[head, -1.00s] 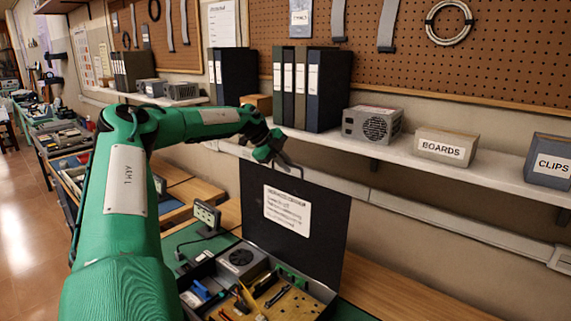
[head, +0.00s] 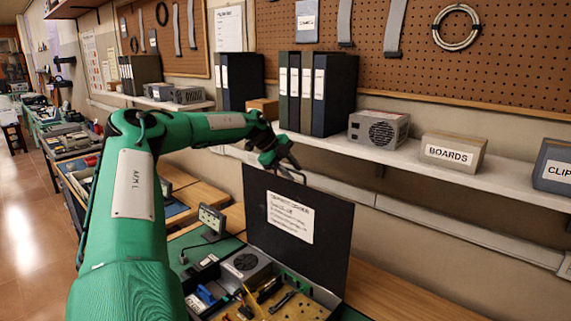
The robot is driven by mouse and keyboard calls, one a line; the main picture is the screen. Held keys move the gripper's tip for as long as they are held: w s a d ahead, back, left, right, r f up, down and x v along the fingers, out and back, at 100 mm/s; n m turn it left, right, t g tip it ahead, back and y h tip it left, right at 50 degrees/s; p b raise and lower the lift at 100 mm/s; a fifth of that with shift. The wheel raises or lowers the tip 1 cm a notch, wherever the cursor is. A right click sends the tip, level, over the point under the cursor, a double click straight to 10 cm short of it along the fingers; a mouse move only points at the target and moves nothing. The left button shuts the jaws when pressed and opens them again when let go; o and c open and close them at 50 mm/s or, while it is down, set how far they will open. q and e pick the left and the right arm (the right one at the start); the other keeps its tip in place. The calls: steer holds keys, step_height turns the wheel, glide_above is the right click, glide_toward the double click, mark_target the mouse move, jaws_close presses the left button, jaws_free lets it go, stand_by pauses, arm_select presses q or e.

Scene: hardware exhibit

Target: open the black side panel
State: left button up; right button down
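The black side panel (head: 325,235) stands raised, nearly upright, along the back of an open computer case (head: 325,296). It has a white label (head: 290,217) on the face toward me. The case shows a fan unit, a gold-coloured board and small parts inside. My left gripper (head: 297,174) is at the panel's top edge, left of its middle. Its dark fingers are small and overlap the edge in the picture, so I cannot tell whether they touch or grip it. My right gripper is out of view.
A shelf (head: 400,158) runs above and behind the panel, holding binders (head: 333,95), a grey power supply (head: 378,129) and a BOARDS box (head: 452,153). A small display (head: 212,219) stands left of the case. The wooden bench (head: 400,300) is clear at right.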

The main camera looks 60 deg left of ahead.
arm_select(q)
steer(key=b+v, duration=0.3)
steer(key=v, duration=1)
steer(key=shift+s+a+r+b, duration=0.15)
steer(key=shift+s+r+b, duration=0.1)
steer(key=shift+b, duration=0.1)
